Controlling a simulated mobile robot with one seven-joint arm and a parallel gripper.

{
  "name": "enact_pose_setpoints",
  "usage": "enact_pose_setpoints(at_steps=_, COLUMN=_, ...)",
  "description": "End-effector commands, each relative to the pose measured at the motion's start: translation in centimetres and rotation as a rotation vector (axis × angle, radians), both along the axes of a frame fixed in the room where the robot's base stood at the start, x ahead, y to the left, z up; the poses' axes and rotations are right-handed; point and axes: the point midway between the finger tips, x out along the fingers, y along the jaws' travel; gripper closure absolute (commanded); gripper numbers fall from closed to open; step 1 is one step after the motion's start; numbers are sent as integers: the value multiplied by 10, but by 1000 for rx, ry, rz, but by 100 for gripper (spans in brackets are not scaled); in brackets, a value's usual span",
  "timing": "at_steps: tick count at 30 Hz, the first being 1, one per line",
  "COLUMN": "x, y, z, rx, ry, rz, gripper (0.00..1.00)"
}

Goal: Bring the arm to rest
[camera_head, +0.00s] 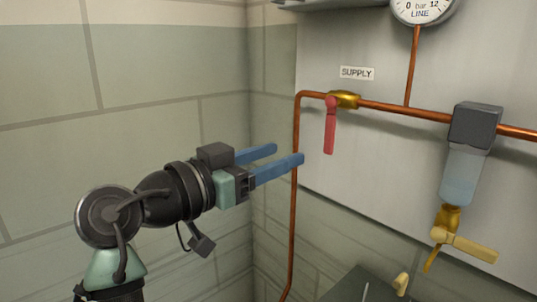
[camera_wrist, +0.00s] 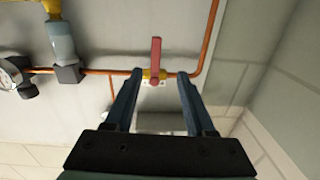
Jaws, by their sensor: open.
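My gripper (camera_head: 288,155) is open and empty, with its two blue fingers apart. In the head view it points right toward the copper pipe at the wall corner. In the wrist view my gripper (camera_wrist: 160,75) has the red valve handle (camera_wrist: 156,52) showing between and beyond its fingertips. In the head view the red handle (camera_head: 330,126) hangs down from a brass valve (camera_head: 345,99) under the SUPPLY label (camera_head: 357,73). The fingers appear apart from the handle. My arm is extended from the lower left.
A copper pipe (camera_head: 296,200) runs down near the corner and along the grey panel (camera_head: 370,150). A filter bowl (camera_head: 461,172) with a yellow-handled drain valve (camera_head: 465,245) hangs at the right. A gauge (camera_head: 422,8) is at the top. The left block wall (camera_head: 130,70) is bare.

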Motion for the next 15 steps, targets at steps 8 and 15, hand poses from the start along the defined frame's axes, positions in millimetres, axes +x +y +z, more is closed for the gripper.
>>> enact_pose_setpoints(at_steps=8, x=-9, y=0, z=47, rx=-48, ry=-162, rz=384, gripper=45)
enact_pose_setpoints(at_steps=15, x=-90, y=20, z=129, rx=-225, ry=-488, rz=685, gripper=45)
